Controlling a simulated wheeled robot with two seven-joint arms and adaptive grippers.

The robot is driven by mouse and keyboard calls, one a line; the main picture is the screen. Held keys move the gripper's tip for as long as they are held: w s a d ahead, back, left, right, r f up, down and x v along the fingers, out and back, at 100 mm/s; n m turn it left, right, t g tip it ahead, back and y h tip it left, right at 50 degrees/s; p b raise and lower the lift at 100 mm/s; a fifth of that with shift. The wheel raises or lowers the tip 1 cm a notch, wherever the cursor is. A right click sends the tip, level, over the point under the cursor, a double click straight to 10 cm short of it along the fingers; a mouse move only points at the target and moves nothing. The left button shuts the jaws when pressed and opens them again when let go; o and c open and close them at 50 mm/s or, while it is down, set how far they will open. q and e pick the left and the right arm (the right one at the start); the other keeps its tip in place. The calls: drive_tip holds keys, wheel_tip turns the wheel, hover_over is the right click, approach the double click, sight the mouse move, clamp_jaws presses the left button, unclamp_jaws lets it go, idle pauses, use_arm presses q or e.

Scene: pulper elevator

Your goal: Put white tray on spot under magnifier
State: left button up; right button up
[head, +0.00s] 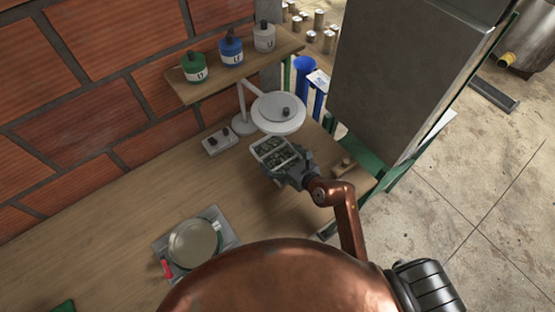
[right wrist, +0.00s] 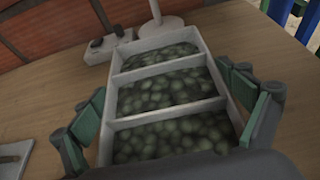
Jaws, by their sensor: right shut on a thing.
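The white tray (head: 258,153) has three compartments filled with greenish beans. It is at the near side of the magnifier (head: 278,124), a round white head on a stand above the wooden table. In the right wrist view the tray (right wrist: 107,128) fills the middle, and the magnifier's base (right wrist: 160,27) stands just beyond its far end. My right gripper (head: 290,170) is shut on the tray, with a finger on each side wall; it also shows in the right wrist view (right wrist: 168,110). I cannot tell whether the tray touches the table. No marked spot is visible. My left gripper is not in view.
A small white box with black knobs (head: 217,141) sits left of the magnifier. A shelf (head: 250,66) with green, blue and white bottles hangs above, against the brick wall. The table (head: 110,215) is clear between.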

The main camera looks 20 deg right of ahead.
sight(279, 155)
drive_tip(key=shift+w+d+f, duration=0.15)
drive_tip(key=shift+w+f, duration=0.65)
drive_tip(key=shift+f, duration=0.1)
drive_tip(key=shift+w+f+b, duration=0.2)
drive_tip(key=shift+f+b, duration=0.1)
drive_tip(key=shift+b, duration=0.05)
wheel_tip(279, 155, down, 3)
drive_tip(key=shift+f+b, duration=0.15)
drive_tip(key=shift+b, duration=0.4)
drive_tip(key=o, duration=1)
drive_tip(key=shift+o, duration=0.5)
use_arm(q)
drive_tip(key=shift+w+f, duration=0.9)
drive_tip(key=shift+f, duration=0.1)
